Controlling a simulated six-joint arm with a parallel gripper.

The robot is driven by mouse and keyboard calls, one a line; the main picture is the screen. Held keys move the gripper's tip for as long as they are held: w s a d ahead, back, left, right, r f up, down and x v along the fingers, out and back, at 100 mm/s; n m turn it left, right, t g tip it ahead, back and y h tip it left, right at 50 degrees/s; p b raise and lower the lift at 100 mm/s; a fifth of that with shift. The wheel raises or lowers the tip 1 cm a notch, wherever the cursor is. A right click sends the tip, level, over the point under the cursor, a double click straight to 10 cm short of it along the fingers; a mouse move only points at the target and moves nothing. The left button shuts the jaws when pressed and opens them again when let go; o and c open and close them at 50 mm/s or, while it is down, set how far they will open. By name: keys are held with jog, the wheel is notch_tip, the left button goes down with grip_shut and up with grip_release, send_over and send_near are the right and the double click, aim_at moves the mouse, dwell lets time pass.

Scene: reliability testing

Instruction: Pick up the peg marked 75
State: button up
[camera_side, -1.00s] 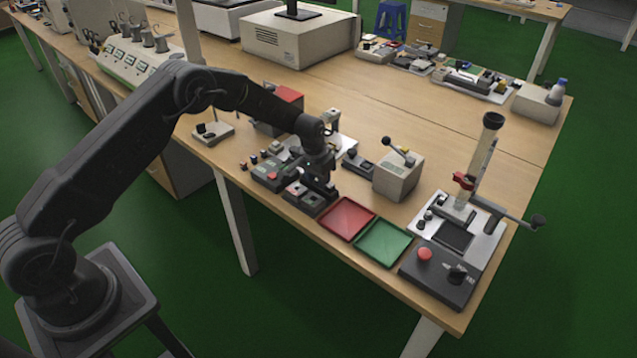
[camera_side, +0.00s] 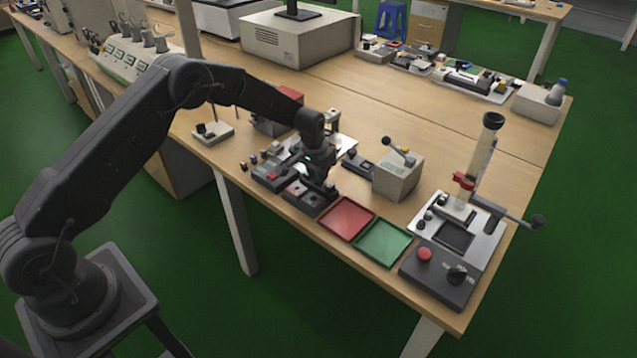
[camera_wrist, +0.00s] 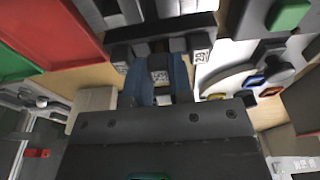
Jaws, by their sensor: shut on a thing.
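My gripper (camera_wrist: 159,88) shows in the wrist view with two blue fingers. It is shut on a dark peg (camera_wrist: 159,75) with a small printed label on its top; the number is too small to read. Two similar labelled pegs stand beside the fingers, one to the right (camera_wrist: 200,56) and one to the left (camera_wrist: 121,58). The dark holder (camera_wrist: 160,26) lies just behind them. In the side view my gripper (camera_side: 322,186) is low over the dark blocks (camera_side: 305,196) near the table's front edge, and it hides the peg there.
A red tray (camera_side: 347,218) and a green tray (camera_side: 383,243) lie to the right of my gripper. A beige box with a lever (camera_side: 397,178) stands close behind them. A press with a tall column (camera_side: 478,170) stands farther right. The table behind is partly clear.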

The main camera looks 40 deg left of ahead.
jog(key=shift+r, duration=1.6)
